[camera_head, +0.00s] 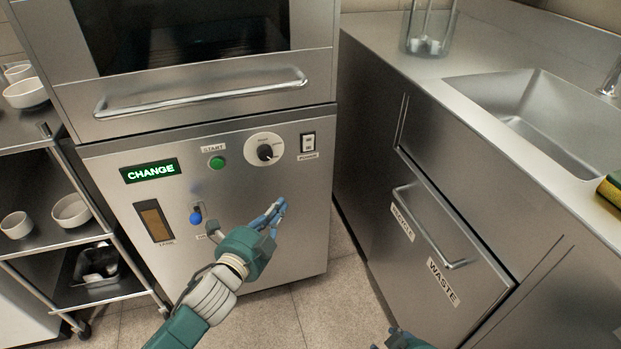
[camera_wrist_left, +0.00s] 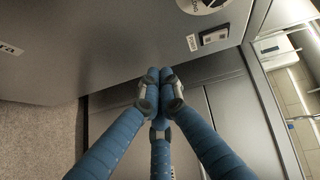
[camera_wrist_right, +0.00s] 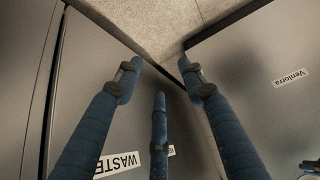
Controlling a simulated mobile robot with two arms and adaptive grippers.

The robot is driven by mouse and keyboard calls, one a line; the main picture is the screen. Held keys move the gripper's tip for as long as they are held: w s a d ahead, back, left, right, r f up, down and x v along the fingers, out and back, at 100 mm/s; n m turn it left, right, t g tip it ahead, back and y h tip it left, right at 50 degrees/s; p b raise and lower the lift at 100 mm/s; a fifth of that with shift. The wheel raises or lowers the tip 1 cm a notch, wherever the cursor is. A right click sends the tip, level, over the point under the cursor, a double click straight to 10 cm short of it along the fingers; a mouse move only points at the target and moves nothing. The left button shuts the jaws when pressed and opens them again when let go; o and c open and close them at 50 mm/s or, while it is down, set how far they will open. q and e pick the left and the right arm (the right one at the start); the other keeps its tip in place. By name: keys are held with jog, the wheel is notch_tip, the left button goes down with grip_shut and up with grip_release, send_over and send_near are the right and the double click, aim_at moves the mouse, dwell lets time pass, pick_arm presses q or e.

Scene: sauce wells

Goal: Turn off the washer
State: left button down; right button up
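The washer (camera_head: 285,230) is a steel machine with a control panel below its door. Its power switch (camera_head: 308,143), a white rocker in a dark frame, is at the panel's upper right; it also shows in the left wrist view (camera_wrist_left: 214,37), beyond the fingertips. My left gripper (camera_head: 279,203) is in front of the panel, below the switch and apart from it. Its fingertips are together with nothing seen between them. My right gripper (camera_head: 390,339) barely shows at the bottom edge of the head view. In the right wrist view (camera_wrist_right: 160,70) its fingers are spread and empty.
The panel also has a dial (camera_head: 265,152), a green start button (camera_head: 217,162), a lit CHANGE display (camera_head: 150,170) and a blue-knobbed lever (camera_head: 196,217). A counter with a sink (camera_head: 545,110) and a waste drawer (camera_head: 445,255) stands right. A shelf rack (camera_head: 50,235) with bowls stands left.

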aim_at(310, 149)
pick_arm(q)
jog(key=s+d+r+m+t+h+b, duration=0.1)
jog(key=s+d+r+m+h+b, duration=0.1)
jog(key=r, duration=0.7)
jog(key=shift+s+d+m+t+h, duration=0.3)
jog(key=shift+s+d+m, duration=0.3)
jog(key=shift+d+m, duration=0.45)
pick_arm(e)
jog(key=shift+t, duration=0.6)
jog(key=r, duration=0.5)
jog(key=shift+s+r, duration=0.2)
jog(key=shift+r, duration=0.2)
pick_arm(q)
jog(key=shift+d, duration=0.1)
jog(key=a+b+x, duration=0.1)
jog(key=x, duration=0.3)
jog(key=w+b+x, duration=0.1)
jog(key=x, duration=0.3)
jog(key=a+b+x, duration=0.1)
jog(key=x, duration=0.4)
jog(key=shift+w+a, duration=0.1)
jog(key=shift+a, duration=0.2)
pick_arm(e)
jog(key=w+a+r+t+y, duration=0.2)
jog(key=w+a+r+t, duration=0.2)
jog(key=w+r, duration=0.5)
notch_tip(310, 149, up, 2)
jog(key=t, duration=0.2)
jog(key=shift+w+t, duration=0.35)
jog(key=shift+t, duration=0.05)
